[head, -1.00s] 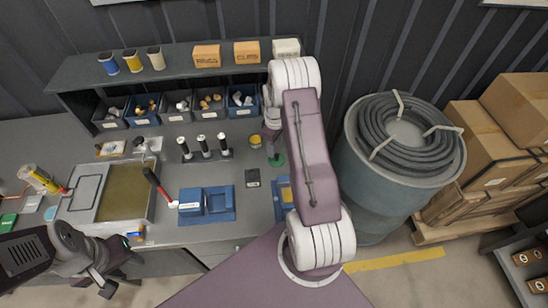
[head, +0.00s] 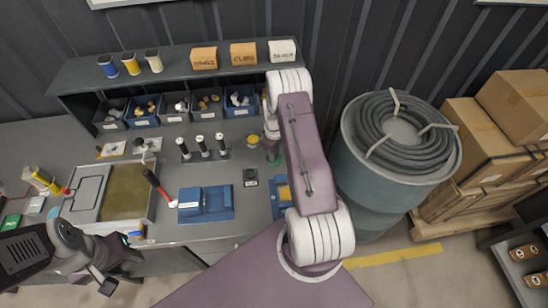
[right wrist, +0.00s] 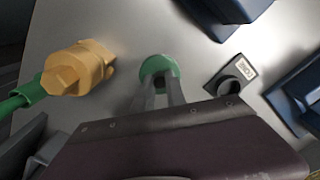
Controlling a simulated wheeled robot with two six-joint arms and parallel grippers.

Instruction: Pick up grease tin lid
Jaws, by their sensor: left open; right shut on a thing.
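The likely grease tin lid is a small round green disc (head: 273,159) on the grey bench in the head view. In the right wrist view the green disc (right wrist: 158,66) lies at the fingertips, with a dark centre. My right gripper (right wrist: 160,88) is shut on it from above; the fingers hide part of it. I cannot tell whether the disc is clear of the bench. My left gripper (head: 105,284) is open and empty, low at the left in front of the bench.
A small black block (head: 250,177) and a blue box (head: 204,202) stand left of the disc. A brass fitting with a green end (right wrist: 78,68) lies near it in the wrist view. Bins (head: 190,107) line the back; a hose drum (head: 352,165) is at right.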

